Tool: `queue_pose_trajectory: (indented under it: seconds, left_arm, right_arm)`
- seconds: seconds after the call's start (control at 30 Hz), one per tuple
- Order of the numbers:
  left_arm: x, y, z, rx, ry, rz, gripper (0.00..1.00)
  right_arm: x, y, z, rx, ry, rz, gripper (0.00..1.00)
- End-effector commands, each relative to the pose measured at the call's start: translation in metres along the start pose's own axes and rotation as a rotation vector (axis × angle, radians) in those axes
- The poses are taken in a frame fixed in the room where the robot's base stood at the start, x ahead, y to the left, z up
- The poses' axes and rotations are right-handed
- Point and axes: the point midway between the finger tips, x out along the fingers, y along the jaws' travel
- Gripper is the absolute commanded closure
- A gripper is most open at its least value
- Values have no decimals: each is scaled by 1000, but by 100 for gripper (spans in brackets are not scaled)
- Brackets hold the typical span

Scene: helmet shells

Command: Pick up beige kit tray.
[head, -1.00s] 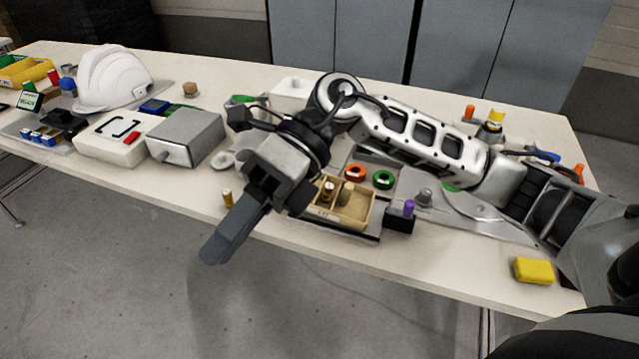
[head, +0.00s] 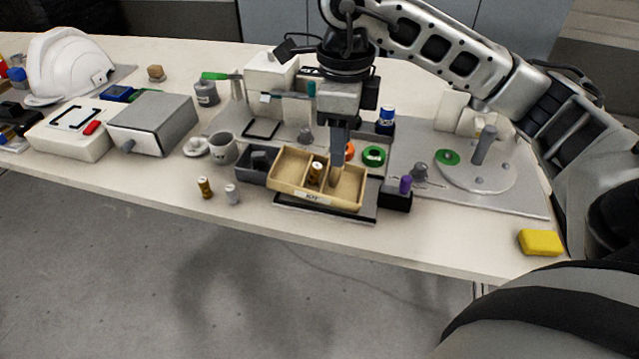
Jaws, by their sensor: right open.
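The beige kit tray (head: 287,192) lies on a dark flat base near the table's front edge, in the middle of the head view. It has compartments and a white label on its front. A brown-gold cylinder (head: 315,172) stands in it. My right gripper (head: 338,165) points down from above, with its fingers at the tray's back right part. It is open; the fingers overlap in this view, and I cannot tell whether they touch the tray. My left gripper is not in view.
A dark bin (head: 252,172) adjoins the tray on the left, and a black block with a purple peg (head: 405,185) stands at its right. Orange and green rings (head: 373,156) lie behind. A yellow block (head: 541,242) lies far right.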

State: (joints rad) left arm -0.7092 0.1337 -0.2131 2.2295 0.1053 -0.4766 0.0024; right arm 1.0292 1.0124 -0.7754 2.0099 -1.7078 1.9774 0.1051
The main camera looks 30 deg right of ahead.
Motion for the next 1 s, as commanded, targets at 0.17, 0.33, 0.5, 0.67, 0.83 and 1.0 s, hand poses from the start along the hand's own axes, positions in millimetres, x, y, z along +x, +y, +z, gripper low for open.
queue_pose_trajectory:
  seconds: [0.17,0.33,0.5,0.67,0.83,1.0]
  left_arm:
    - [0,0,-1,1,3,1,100]
    - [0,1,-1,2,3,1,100]
    - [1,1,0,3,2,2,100]
    - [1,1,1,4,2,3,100]
    - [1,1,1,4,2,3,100]
    - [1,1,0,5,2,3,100]
  right_arm:
    - [11,0,0,-1,0,0,59]
    - [33,-3,0,0,2,3,59]
    - [56,-5,0,-2,0,2,59]
    - [62,-5,1,-1,-1,0,59]
    - [62,-5,1,-2,-2,0,62]
    - [62,-5,1,-2,-2,0,100]
